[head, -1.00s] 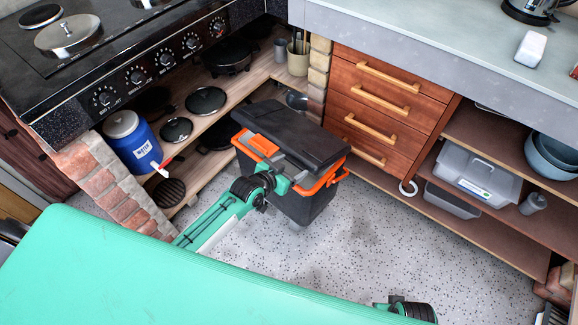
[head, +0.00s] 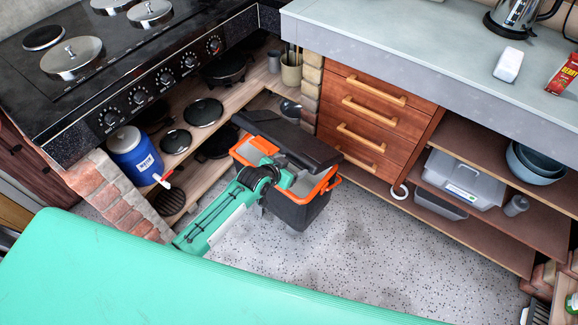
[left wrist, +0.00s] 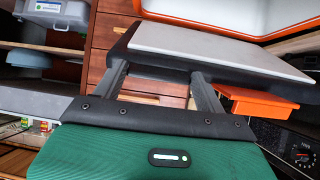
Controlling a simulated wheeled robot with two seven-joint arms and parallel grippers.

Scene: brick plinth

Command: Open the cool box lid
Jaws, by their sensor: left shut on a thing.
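The cool box (head: 292,212) stands on the floor, with a dark body, an orange rim and an orange side handle. Its dark lid (head: 288,138) is partly raised, and the pale inside shows below it. My left gripper (head: 280,178) is at the lid's front edge, shut on it; the fingertips are partly hidden. In the left wrist view, the fingers (left wrist: 160,78) meet the lid edge beside the grey inner panel (left wrist: 205,52) and an orange latch (left wrist: 258,103). The box's white inside (left wrist: 235,12) shows beyond. My right gripper is not in view.
Wooden drawers (head: 375,115) stand behind and right of the box. A shelf with pans and a blue drink cooler (head: 135,155) is at left under the black stove (head: 130,75). Open shelves hold a clear bin (head: 465,180). Speckled floor (head: 370,245) is free at right.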

